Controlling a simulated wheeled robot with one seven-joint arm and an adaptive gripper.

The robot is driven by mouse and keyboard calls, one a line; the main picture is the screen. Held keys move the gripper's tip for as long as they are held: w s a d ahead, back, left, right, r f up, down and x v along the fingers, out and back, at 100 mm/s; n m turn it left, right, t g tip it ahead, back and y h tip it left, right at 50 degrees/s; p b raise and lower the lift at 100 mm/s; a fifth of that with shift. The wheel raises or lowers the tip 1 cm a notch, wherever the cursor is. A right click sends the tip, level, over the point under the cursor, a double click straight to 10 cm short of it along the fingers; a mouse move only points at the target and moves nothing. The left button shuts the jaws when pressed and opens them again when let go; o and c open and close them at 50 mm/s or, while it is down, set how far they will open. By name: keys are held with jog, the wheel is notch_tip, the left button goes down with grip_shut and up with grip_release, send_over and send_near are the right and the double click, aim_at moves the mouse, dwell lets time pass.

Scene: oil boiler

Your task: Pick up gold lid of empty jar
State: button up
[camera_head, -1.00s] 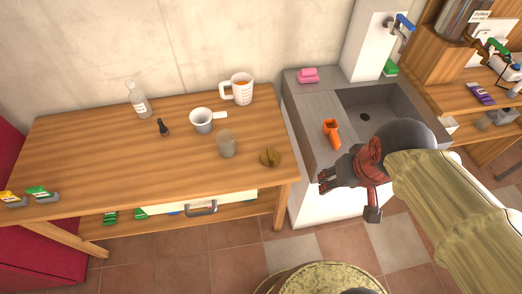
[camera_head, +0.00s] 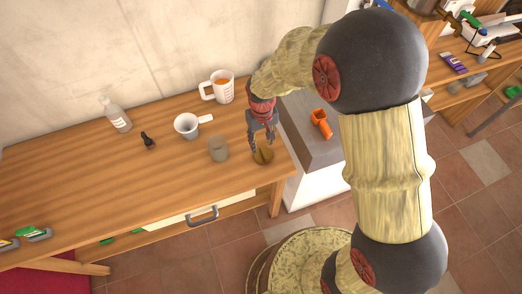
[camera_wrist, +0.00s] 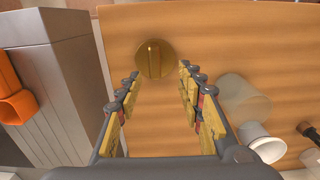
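The gold lid (camera_head: 264,156) lies on the wooden table near its right front corner. It is round with a raised ridge across its top, and in the wrist view the lid (camera_wrist: 155,59) shows just beyond and between my fingertips. My gripper (camera_head: 262,146) points down above the lid, and in the wrist view its fingers (camera_wrist: 158,76) are spread wide with nothing between them. The empty jar (camera_head: 218,149) stands on the table left of the lid; it is clear and open-topped, and shows right of my fingers in the wrist view (camera_wrist: 243,98).
A white pot (camera_head: 187,126), a measuring cup with orange liquid (camera_head: 222,87), a bottle (camera_head: 117,115) and a small dark dropper (camera_head: 148,141) stand further left or back on the table. The grey sink counter (camera_head: 297,130) with an orange object (camera_head: 321,123) adjoins on the right.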

aim_at(264, 151)
jog(key=shift+s+d+f, duration=0.15)
jog(key=shift+f, duration=0.3)
jog(key=shift+f+b, duration=0.35)
jog(key=shift+f, duration=0.55)
jog(key=shift+d+f, duration=0.1)
jog(key=shift+f, duration=0.45)
jog(key=f, duration=0.1)
jog(key=f+b, duration=0.1)
jog(key=f, duration=0.2)
jog(key=shift+w+d+b, duration=0.2)
jog(key=shift+w+b, duration=0.1)
jog(key=shift+b, duration=0.1)
jog(key=shift+r, duration=0.1)
jog(key=c, duration=0.3)
grip_shut()
